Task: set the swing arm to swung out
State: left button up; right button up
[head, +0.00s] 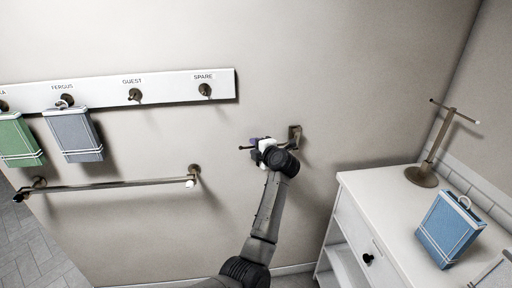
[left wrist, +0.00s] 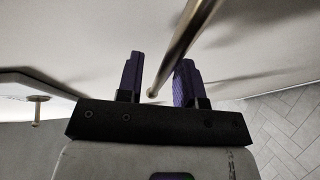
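The swing arm is a thin bronze rod on a wall bracket (head: 295,134). Its rod tip (head: 243,148) points left, and the rod appears to lie close along the wall. My left gripper (head: 262,145) is at the rod, left of the bracket, and covers part of it in the head view. In the left wrist view the two purple fingers of my left gripper (left wrist: 160,74) stand apart, and the rod (left wrist: 187,43) runs up between them, close to the right finger. I cannot tell whether it touches. My right gripper is not in view.
A peg board (head: 218,84) with a green and a grey towel hangs at the left, above a towel rail (head: 110,184). At the right a white cabinet (head: 395,197) holds a bronze stand (head: 424,174) and a blue towel (head: 447,230). The wall around the bracket is bare.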

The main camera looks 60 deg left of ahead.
pick_arm(q)
jog(key=shift+c, duration=0.3)
grip_shut()
dwell(0.3)
